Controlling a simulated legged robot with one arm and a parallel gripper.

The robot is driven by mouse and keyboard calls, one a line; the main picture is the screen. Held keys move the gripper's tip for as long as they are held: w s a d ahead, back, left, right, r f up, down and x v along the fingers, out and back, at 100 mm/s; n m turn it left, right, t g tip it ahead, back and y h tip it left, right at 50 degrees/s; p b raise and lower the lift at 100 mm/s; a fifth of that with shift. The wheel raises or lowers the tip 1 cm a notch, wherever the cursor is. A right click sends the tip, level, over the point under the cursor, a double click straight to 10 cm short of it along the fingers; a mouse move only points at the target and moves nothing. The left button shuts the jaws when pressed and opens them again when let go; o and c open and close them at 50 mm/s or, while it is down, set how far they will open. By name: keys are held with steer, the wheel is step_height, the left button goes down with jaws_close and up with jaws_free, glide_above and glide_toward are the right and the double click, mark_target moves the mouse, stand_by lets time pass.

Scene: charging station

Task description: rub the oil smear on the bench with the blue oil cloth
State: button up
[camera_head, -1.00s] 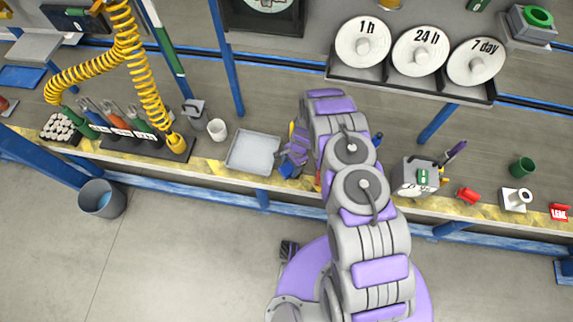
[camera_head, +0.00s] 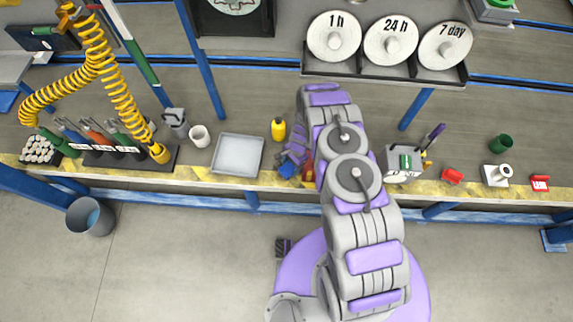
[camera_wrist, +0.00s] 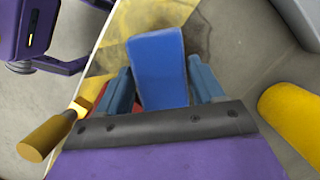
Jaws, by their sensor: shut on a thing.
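The blue oil cloth (camera_wrist: 157,58) is held between the two fingers of my gripper (camera_wrist: 163,82) and reaches beyond them, over the bench's yellow edge strip. In the head view the cloth (camera_head: 287,169) shows low at the bench front, under my gripper (camera_head: 292,160). The dark oil smear (camera_wrist: 197,38) shows on the bench around the cloth's far end and right side in the wrist view. The cloth hides part of it. I cannot tell whether the cloth touches the bench. The smear is not clear in the head view.
A yellow bottle (camera_head: 278,129) stands just behind my gripper; it is close on the right in the wrist view (camera_wrist: 292,117). A grey tray (camera_head: 237,155) lies to the left.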

steer(key=shift+r, duration=0.1)
steer(key=shift+r+p, duration=1)
steer(key=shift+r, duration=1.85)
steer(key=shift+r+p, duration=0.6)
steer(key=shift+r, duration=0.95)
